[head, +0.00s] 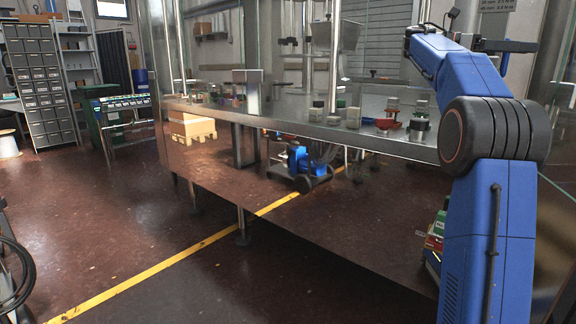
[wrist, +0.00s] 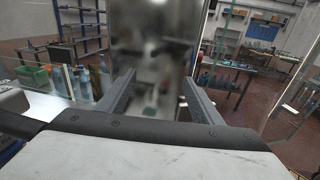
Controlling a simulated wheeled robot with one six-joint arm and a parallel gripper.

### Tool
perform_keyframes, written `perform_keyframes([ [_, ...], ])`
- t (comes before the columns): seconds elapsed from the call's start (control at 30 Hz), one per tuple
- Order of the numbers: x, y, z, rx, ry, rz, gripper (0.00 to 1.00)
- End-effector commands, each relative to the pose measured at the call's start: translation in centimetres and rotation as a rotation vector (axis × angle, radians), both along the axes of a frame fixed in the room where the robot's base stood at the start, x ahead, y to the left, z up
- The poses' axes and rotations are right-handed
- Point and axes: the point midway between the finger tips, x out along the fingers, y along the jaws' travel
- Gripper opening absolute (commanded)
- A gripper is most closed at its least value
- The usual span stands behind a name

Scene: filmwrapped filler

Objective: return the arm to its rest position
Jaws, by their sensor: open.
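My blue arm (head: 487,200) stands on the right side of the head view, its upper link bent up and to the left from a dark elbow joint. In the wrist view my gripper (wrist: 159,78) has its two dark fingers spread wide apart. Nothing is held between them; a blurred, shiny metal surface shows beyond.
A shiny metal-topped machine (head: 300,123) with glass panels and posts stands ahead, with small blocks and a red part (head: 388,123) on it. A drawer cabinet (head: 40,85) stands far left. The floor (head: 120,225) at left is mostly clear.

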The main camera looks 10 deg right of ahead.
Motion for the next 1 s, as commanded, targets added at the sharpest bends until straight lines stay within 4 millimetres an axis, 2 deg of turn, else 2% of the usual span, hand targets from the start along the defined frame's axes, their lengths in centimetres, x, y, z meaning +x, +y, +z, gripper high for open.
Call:
perform_keyframes([
  [0.27,-0.6,1.1,-1.5,0.020,-0.086,0.097,0.60],
  [0.47,-1.3,2.7,-4.0,0.055,-0.202,0.197,0.60],
  [0.57,-2.0,4.1,-6.2,0.086,-0.296,0.258,0.60],
  [0.77,-3.7,8.0,-11.6,0.173,-0.515,0.352,0.60],
  [1.0,-6.6,13.8,-19.2,0.306,-0.797,0.386,0.60],
])
